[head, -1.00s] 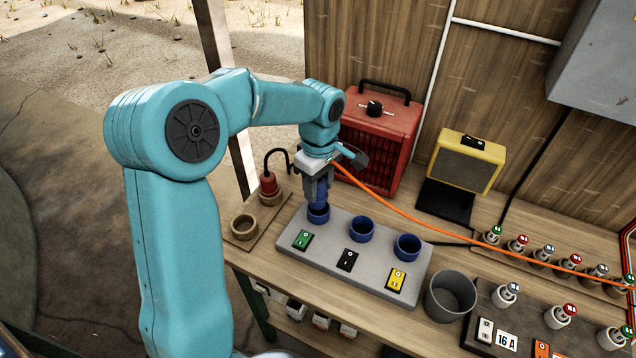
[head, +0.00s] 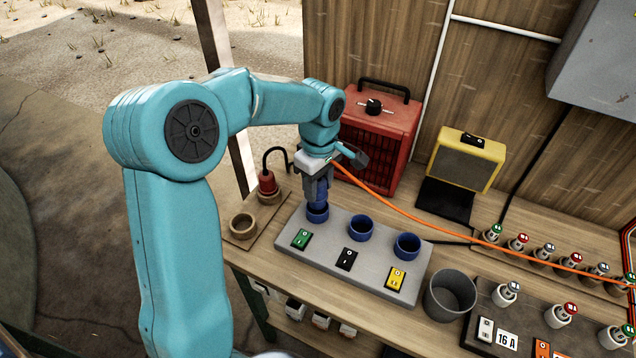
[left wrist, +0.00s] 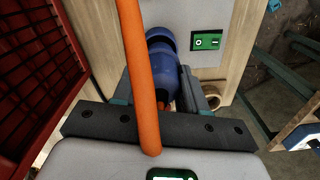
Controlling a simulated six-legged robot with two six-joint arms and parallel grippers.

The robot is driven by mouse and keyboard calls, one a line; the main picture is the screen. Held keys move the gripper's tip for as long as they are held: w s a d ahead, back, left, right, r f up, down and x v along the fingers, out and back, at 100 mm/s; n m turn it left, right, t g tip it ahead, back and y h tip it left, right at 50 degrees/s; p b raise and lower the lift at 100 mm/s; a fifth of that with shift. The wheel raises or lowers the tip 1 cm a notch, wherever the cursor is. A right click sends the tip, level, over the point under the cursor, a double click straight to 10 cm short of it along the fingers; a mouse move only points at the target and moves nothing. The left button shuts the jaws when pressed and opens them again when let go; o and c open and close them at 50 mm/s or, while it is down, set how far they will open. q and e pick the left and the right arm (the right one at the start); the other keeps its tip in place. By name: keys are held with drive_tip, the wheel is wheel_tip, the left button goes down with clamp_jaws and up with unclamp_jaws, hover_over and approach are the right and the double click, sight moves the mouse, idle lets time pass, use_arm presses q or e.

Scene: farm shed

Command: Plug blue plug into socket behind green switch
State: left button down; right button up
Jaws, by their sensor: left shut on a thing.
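My left gripper (head: 318,196) points down over the grey socket strip (head: 330,264), shut on the blue plug (head: 318,199). The plug is upright, its lower end at the blue socket (head: 317,215) behind the green switch (head: 301,238). The plug lines up with this socket and meets its mouth; how deep it sits I cannot tell. In the left wrist view the plug (left wrist: 168,68) shows between my fingers, partly covered by an orange cable, with the green switch (left wrist: 206,41) beside the socket. My right gripper is not in view.
Two empty blue sockets (head: 361,228) are to the right, behind black and yellow switches. A red heater (head: 385,140) stands close behind my gripper. A grey cup (head: 451,294) stands right of the strip. The orange cable (head: 420,215) runs right across the bench.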

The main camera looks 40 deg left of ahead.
use_arm(q)
drive_tip(key=shift+f, duration=0.1)
idle(0.3)
drive_tip(key=shift+f+b, duration=0.35)
drive_tip(key=shift+b, duration=0.1)
drive_tip(key=shift+f+b, duration=0.55)
drive_tip(key=shift+f, duration=0.15)
drive_tip(key=shift+f, duration=0.25)
drive_tip(key=shift+f+b, duration=0.4)
drive_tip(key=shift+b, duration=0.2)
idle(0.8)
drive_tip(key=c, duration=0.5)
unclamp_jaws()
drive_tip(key=shift+r, duration=0.1)
